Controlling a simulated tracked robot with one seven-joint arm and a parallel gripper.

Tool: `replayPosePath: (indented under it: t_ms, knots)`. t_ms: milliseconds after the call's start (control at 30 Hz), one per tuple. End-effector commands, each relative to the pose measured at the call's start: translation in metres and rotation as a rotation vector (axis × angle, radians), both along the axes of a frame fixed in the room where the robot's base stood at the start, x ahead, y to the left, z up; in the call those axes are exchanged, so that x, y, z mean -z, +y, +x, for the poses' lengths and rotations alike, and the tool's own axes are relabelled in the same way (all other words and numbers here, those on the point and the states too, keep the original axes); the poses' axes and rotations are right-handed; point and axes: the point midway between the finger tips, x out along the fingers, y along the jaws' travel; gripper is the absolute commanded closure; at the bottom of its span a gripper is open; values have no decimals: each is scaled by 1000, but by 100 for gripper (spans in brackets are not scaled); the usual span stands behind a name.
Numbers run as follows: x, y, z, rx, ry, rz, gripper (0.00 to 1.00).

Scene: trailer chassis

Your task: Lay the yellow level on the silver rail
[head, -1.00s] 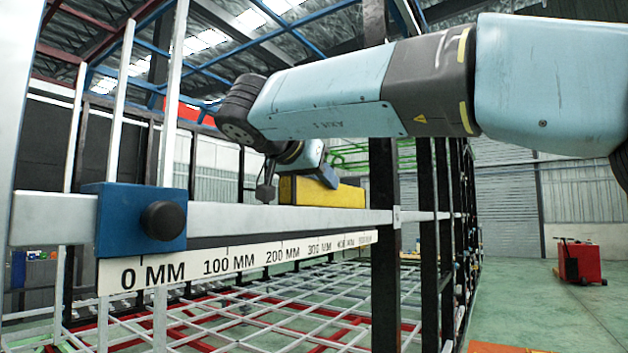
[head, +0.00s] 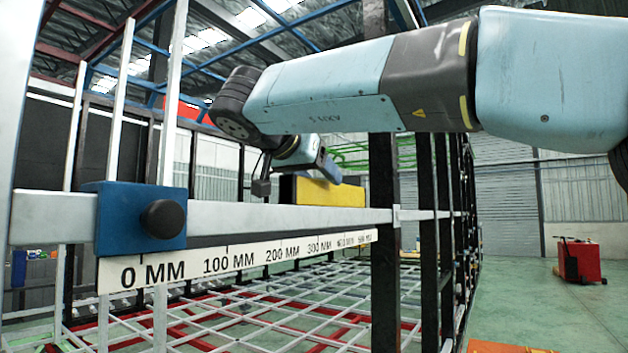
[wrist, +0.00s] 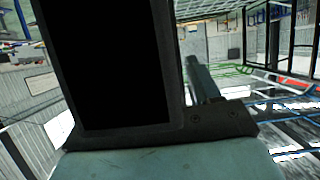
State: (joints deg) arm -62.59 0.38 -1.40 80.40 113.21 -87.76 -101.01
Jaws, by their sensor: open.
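The yellow level (head: 332,192) lies lengthwise along the top of the silver rail (head: 250,216) in the head view, its lower edge at the rail's upper surface. Its left end is in shade, and contact along its full length is hard to tell. My gripper (head: 262,186) is a small dark shape at the level's left, just above the rail, apart from the level. It is open and empty, though its fingers are hard to make out. My blue wrist link hangs over the level's upper edge.
A blue block with a black knob (head: 142,222) is mounted at the rail's left end. A white millimetre scale (head: 242,260) runs below the rail. Black uprights (head: 384,280) stand at the right. A red cart (head: 580,262) is far off on open floor.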

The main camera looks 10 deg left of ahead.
Motion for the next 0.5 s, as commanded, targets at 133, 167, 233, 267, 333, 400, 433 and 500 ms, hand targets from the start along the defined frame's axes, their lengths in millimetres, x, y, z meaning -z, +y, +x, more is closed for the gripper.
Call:
replayPosePath:
  t_ms: [133, 167, 233, 267, 333, 400, 433, 500]
  knots:
    - [-10, 9, -22, -1, -1, 2, 38]
    - [-12, 12, -27, -2, -1, 2, 38]
    - [-18, 17, -39, -2, -1, 2, 38]
    - [-20, 19, -44, -2, -1, 2, 38]
    - [-25, 23, -56, -1, -1, 2, 38]
    - [-30, 28, -65, -1, -1, 2, 38]
    - [-32, 29, -70, -1, -1, 2, 38]
    - [-35, 33, -77, -2, 1, 1, 38]
